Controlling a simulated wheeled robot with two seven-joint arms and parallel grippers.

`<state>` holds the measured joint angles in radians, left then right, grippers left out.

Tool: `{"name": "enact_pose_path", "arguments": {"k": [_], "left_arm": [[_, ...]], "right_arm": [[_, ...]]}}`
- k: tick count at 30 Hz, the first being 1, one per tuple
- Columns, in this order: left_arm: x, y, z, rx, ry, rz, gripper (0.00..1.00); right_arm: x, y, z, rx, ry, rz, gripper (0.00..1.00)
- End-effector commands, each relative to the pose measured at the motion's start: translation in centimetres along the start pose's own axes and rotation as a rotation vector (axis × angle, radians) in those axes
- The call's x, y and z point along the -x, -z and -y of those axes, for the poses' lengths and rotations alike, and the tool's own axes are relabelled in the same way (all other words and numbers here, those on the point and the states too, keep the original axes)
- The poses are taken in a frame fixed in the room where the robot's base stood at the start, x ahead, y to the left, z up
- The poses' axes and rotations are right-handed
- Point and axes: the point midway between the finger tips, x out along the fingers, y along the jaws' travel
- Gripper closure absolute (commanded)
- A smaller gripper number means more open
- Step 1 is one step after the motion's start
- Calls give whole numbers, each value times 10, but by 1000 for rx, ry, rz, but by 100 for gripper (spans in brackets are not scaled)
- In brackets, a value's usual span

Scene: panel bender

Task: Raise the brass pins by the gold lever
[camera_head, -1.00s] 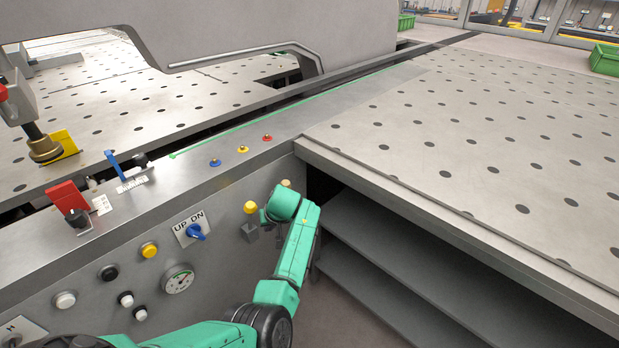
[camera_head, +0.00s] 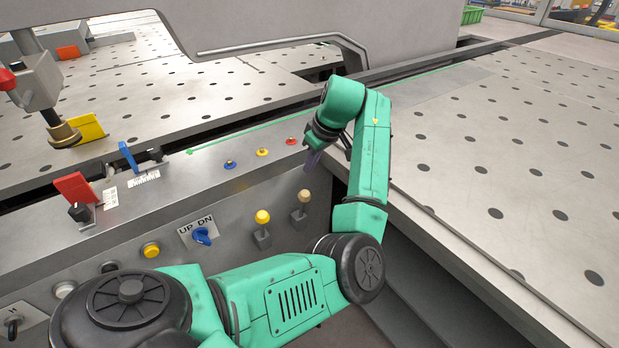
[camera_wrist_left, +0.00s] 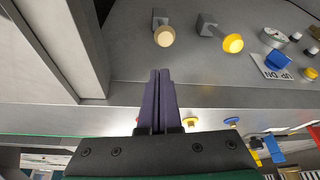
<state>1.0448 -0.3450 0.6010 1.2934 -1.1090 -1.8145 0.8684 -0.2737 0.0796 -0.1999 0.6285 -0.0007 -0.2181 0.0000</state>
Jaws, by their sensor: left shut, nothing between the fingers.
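A lever with a yellow-gold knob (camera_head: 262,217) stands on the grey front panel; it also shows in the wrist view (camera_wrist_left: 233,43). Beside it is a lever with a pale tan knob (camera_head: 304,196), also in the wrist view (camera_wrist_left: 164,36). Small pins with blue (camera_head: 230,164), yellow (camera_head: 262,152) and red (camera_head: 291,141) bases sit on the ledge above. My left gripper (camera_head: 310,164) is at the ledge's front edge, above the tan knob and touching neither lever. Its dark purple fingers (camera_wrist_left: 159,74) are shut and empty. My right gripper is out of view.
A blue UP/DN knob (camera_head: 202,236) and a yellow button (camera_head: 151,250) are on the panel to the left. A red flap (camera_head: 75,187) and a blue tab (camera_head: 128,156) stand on the ledge. The perforated table (camera_head: 490,150) on the right is clear.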

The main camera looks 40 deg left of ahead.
Motion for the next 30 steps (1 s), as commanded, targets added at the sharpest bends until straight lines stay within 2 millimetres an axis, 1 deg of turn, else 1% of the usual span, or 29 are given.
{"name": "enact_pose_path", "arguments": {"k": [2,6,9,11,14,18,21,25,30], "left_arm": [[0,0,0,-1,0,-1,100],[-1,0,0,-2,0,-1,100],[-6,0,0,-3,1,-1,100],[-13,0,0,-4,3,-1,100],[-30,0,1,-4,3,-1,100],[-60,0,1,-4,4,-1,100],[-80,0,1,-4,2,-1,100],[-96,0,0,-3,1,-1,100],[-101,0,0,-3,-1,-2,100]], "right_arm": [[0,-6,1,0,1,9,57],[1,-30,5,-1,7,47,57],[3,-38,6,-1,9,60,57],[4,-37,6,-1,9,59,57],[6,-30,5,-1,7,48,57],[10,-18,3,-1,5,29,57],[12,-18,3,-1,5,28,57],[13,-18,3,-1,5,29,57],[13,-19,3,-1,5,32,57]]}}
